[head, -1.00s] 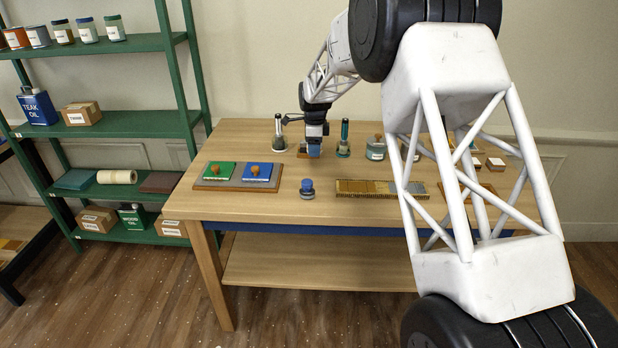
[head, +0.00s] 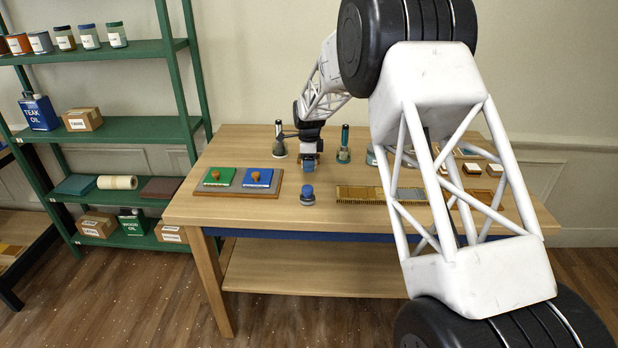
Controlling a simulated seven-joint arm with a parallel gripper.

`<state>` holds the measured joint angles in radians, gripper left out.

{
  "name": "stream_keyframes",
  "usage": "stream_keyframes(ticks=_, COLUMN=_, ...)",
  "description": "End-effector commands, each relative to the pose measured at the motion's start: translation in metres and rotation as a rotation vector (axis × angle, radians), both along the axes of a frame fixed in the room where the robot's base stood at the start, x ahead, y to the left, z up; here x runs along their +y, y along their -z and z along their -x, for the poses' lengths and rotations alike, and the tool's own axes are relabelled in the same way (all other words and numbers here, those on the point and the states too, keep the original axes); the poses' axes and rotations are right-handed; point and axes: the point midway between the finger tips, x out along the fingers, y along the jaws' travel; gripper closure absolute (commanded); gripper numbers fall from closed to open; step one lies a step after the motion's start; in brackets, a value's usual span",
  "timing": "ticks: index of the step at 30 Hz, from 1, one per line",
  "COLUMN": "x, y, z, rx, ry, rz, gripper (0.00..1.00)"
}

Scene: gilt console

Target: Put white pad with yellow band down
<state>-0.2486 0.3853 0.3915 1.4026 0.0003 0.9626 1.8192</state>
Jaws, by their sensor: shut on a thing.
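I cannot tell whether the held thing touches the tabletop. Several small pale-topped pads (head: 472,168) lie at the table's right, partly behind my arm.
A board (head: 237,190) with green and blue knobbed blocks lies left of the gripper. Bottles (head: 344,145) (head: 279,140) stand close on both sides. A slatted strip (head: 358,194) lies front right.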

Motion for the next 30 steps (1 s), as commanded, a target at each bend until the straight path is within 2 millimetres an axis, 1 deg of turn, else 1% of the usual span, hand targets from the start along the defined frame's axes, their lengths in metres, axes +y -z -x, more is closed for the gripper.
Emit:
stream_keyframes(ticks=3, x=0.0, y=0.008, z=0.0, rx=0.0, ry=0.0, rz=0.0, gripper=0.71)
stream_keyframes(ticks=13, x=0.0, y=0.01, z=0.0, rx=0.0, ry=0.0, rz=0.0, gripper=0.71)
stream_keyframes(ticks=16, x=0.0, y=0.013, z=0.0, rx=0.0, ry=0.0, rz=0.0, gripper=0.71)
stream_keyframes(ticks=20, x=0.0, y=0.025, z=0.0, rx=0.001, ry=0.0, rz=0.0, gripper=0.71)
stream_keyframes(ticks=25, x=0.0, y=0.047, z=0.0, rx=0.001, ry=0.0, rz=0.0, gripper=0.71)
stream_keyframes(ticks=30, x=0.0, y=0.058, z=0.0, rx=0.0, ry=0.0, rz=0.0, gripper=0.71)
